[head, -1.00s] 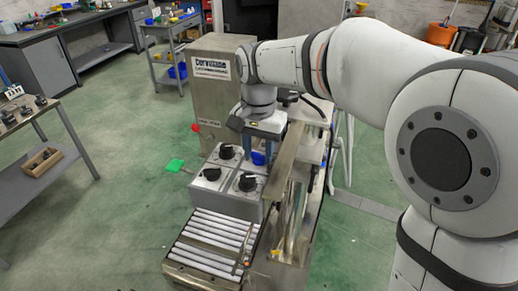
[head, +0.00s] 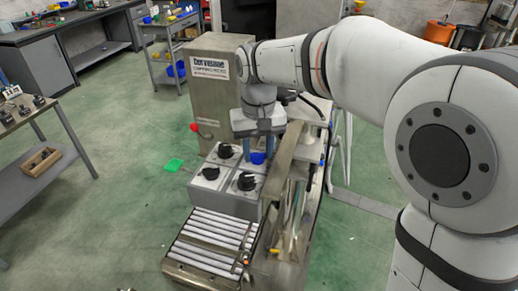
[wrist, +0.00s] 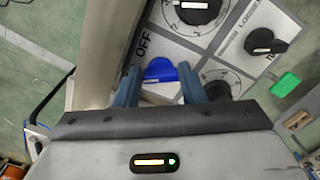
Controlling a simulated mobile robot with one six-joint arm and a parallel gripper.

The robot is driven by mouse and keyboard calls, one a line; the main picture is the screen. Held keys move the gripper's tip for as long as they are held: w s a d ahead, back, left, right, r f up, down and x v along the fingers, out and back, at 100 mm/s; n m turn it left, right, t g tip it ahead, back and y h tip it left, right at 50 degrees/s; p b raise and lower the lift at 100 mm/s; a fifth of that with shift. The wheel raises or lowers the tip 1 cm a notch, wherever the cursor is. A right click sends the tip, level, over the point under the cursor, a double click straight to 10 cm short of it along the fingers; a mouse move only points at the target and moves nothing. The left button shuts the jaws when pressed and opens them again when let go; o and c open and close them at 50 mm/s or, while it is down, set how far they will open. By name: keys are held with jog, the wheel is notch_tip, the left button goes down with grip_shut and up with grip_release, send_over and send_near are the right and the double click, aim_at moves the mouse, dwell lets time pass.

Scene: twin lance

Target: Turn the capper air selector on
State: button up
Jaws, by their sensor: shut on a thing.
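The blue selector knob (wrist: 160,70) sits on a light panel plate beside the printed word OFF in the wrist view. It also shows as a small blue patch (head: 258,158) below my gripper in the head view. My gripper (wrist: 160,78) points down with one finger on each side of the blue knob and is shut on it. In the head view my gripper (head: 259,151) is over the right side of the control box (head: 233,203). Part of the knob and any ON mark are hidden by the fingers and the hand.
Black dial knobs (head: 246,181) stand close by on the same box; one dial (wrist: 198,8) is just above the blue knob in the wrist view. A metal rail (head: 285,155) runs close on the right. White rollers (head: 212,240) lie in front.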

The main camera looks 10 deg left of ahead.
aim_at(258, 154)
dwell(0.4)
jog(key=o, duration=1)
jog(key=shift+r, duration=0.15)
notch_tip(258, 154, up, 8)
jog(key=p, duration=0.6)
